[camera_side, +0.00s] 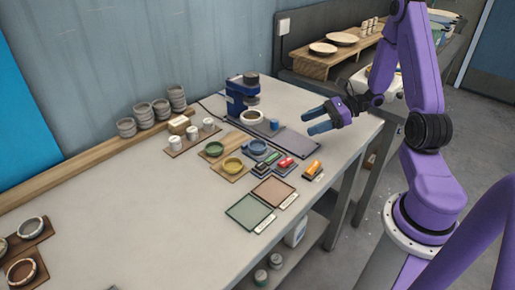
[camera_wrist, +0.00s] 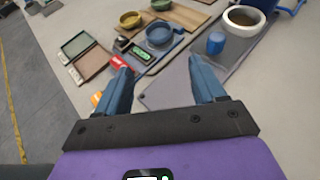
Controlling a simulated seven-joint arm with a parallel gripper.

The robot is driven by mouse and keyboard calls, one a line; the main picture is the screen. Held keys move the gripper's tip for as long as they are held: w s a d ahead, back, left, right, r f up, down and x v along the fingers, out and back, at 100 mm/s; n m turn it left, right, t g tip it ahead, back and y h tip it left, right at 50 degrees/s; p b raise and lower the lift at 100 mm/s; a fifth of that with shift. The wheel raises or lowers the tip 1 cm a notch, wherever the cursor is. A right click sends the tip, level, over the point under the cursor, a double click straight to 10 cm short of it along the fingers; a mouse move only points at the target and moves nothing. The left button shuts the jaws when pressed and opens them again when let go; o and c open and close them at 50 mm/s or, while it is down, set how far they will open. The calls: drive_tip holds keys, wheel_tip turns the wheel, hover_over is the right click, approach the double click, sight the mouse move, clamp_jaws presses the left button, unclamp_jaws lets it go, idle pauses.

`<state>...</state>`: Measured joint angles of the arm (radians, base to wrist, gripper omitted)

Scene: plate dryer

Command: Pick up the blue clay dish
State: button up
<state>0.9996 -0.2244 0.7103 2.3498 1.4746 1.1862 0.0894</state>
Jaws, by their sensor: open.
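The blue clay dish (camera_side: 258,147) is a small round bowl on a board on the table, beside a yellow dish (camera_side: 233,165) and a green dish (camera_side: 214,149). In the wrist view the blue dish (camera_wrist: 159,34) lies ahead of the fingers, near the top middle, upright and empty. My gripper (camera_side: 312,121) is open and empty, above the grey mat to the right of the dish in the side view. Its two blue fingers (camera_wrist: 160,80) are spread wide in the wrist view, apart from the dish.
Red, green and orange tools (camera_side: 284,162) lie close in front of the dish. A blue machine (camera_side: 241,95) with a white-rimmed bowl (camera_side: 251,117) and a small blue cup (camera_side: 274,124) stand behind. Two flat tiles (camera_side: 249,211) lie nearer the front edge. The table's left middle is clear.

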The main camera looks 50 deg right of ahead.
sight(262, 148)
drive_tip(key=x, duration=1.7)
drive_tip(key=shift+s+a, duration=0.15)
drive_tip(key=shift+s, duration=0.05)
drive_tip(key=shift+r, duration=0.1)
drive_tip(key=c, duration=0.8)
drive_tip(key=shift+r, duration=0.1)
